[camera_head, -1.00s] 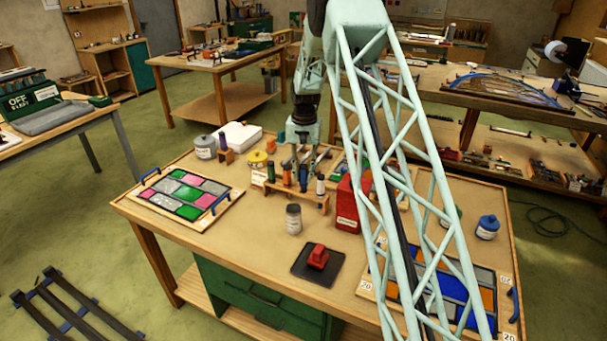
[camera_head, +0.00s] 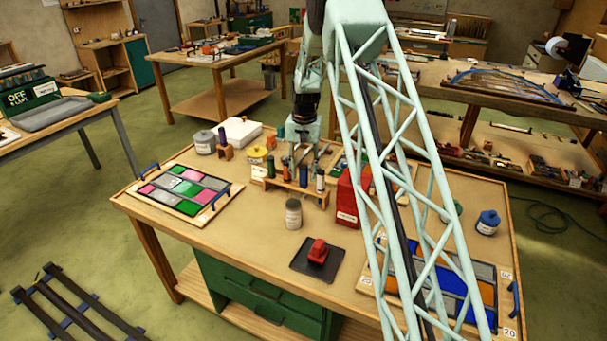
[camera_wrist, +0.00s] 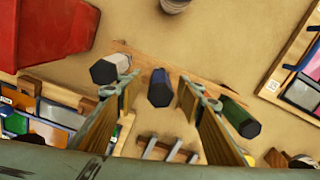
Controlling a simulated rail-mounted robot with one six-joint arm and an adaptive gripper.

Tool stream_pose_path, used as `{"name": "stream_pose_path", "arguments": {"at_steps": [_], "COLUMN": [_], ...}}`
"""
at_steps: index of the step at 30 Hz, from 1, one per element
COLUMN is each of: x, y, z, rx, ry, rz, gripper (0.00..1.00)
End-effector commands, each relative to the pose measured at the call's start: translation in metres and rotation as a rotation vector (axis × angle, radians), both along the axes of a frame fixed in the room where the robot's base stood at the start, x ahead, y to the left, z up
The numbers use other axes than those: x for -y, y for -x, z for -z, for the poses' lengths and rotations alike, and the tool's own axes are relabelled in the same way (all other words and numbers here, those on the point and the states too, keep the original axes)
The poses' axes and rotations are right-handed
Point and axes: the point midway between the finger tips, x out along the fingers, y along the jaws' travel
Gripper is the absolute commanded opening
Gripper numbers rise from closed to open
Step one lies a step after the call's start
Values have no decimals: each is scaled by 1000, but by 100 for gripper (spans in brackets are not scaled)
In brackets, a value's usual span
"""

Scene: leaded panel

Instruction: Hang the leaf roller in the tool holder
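The tool holder (camera_head: 272,184) is a low wooden rack in the middle of the bench, holding several upright tools. Their handles include a white one (camera_wrist: 104,71), a blue one (camera_wrist: 159,89) and a dark green one (camera_wrist: 241,117) in the wrist view. I cannot tell which tool is the leaf roller. My gripper (camera_wrist: 160,84) is open, its fingers spread apart with the blue handle showing between them. The white handle lies just outside one finger and the green handle just outside the other. In the head view my gripper (camera_head: 303,158) is above and behind the rack, partly hidden.
A red box (camera_head: 347,198) stands close right of the rack. A grey jar (camera_head: 293,214) and a black pad (camera_head: 305,262) with a red block are in front. A coloured glass panel (camera_head: 183,189) lies left. A purple-handled tool (camera_head: 222,136) stands behind left.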

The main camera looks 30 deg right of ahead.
Motion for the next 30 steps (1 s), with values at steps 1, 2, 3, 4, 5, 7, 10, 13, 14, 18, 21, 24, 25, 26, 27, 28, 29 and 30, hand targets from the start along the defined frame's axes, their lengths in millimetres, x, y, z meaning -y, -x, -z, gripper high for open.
{"name": "stream_pose_path", "arguments": {"at_steps": [1,2,3,4,5,7,10,13,14,18,21,24,25,26,27,28,29,30], "x": [0,0,0,0,0,0,0,0,0,0,0,0,1,1,1,1,1,1], "y": [0,0,0,0,0,0,0,0,0,0,0,0,0,0,0,0,0,0], "z": [0,0,0,0,0,0,-1,-4,-5,-15,-25,-38,-43,-47,-53,-57,-61,-68], "rx": [0,0,0,0,0,0,0,0,1,1,1,1,2,2,2,1,1,2], "ry": [0,0,0,0,0,0,0,0,1,1,0,1,0,0,0,0,1,0], "rz": [0,0,0,0,0,0,0,0,0,0,0,0,0,0,0,0,0,0], "gripper": [35,35,35,35,35,35,35,35,35,35,35,35,35,35,35,35,35,35]}}
